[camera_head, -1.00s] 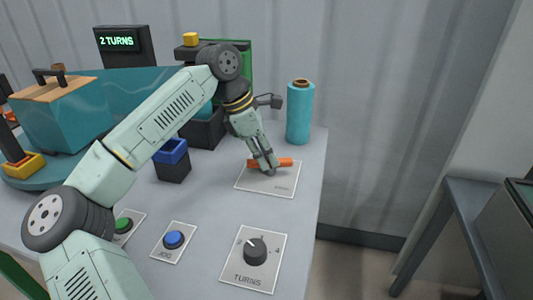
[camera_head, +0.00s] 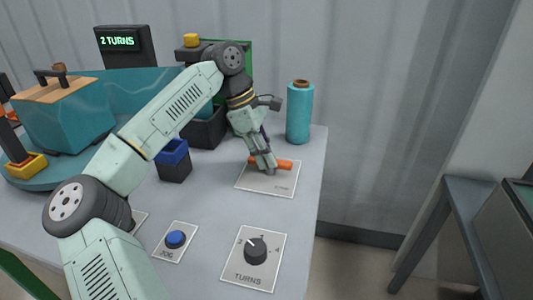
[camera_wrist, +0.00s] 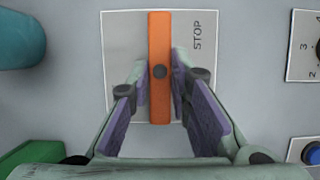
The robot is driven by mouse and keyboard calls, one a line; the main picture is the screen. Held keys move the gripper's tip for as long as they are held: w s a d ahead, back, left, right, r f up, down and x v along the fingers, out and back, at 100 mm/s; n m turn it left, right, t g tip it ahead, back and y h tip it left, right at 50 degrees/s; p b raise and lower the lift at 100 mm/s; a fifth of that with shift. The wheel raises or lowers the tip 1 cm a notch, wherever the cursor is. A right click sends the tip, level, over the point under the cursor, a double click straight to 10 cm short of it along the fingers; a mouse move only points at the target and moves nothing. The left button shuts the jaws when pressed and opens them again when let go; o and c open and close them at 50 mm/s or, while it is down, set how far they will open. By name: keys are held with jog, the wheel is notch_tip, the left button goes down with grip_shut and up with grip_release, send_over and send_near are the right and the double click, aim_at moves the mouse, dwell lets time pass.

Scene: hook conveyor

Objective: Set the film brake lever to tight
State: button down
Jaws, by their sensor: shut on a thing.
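An orange lever bar (camera_head: 285,165) lies across a pale plate (camera_head: 268,187) near the right edge of the table. In the wrist view, the lever (camera_wrist: 160,100) runs lengthwise on its plate (camera_wrist: 122,45), over a dark round pivot, with the word STOP to its right. My gripper (camera_head: 262,167) reaches down onto the lever from above. In the wrist view, my gripper (camera_wrist: 160,75) has one finger on each side of the bar and is shut on it. The fingers hide part of the lever in the head view. I see no tight marking.
A teal film roll (camera_head: 299,112) stands behind the plate. A TURNS dial (camera_head: 255,251) and a blue JOG button (camera_head: 175,239) sit in front. A blue-rimmed dark box (camera_head: 173,163) stands to the left. A display (camera_head: 117,42) reads 2 TURNS.

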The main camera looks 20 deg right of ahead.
jog(key=c, duration=1.5)
grip_release()
jog(key=shift+r, duration=0.1)
jog(key=v, duration=1.1)
jog(key=shift+w+a+r, duration=0.1)
jog(key=shift+a+r, duration=0.1)
jog(key=shift+r, duration=0.15)
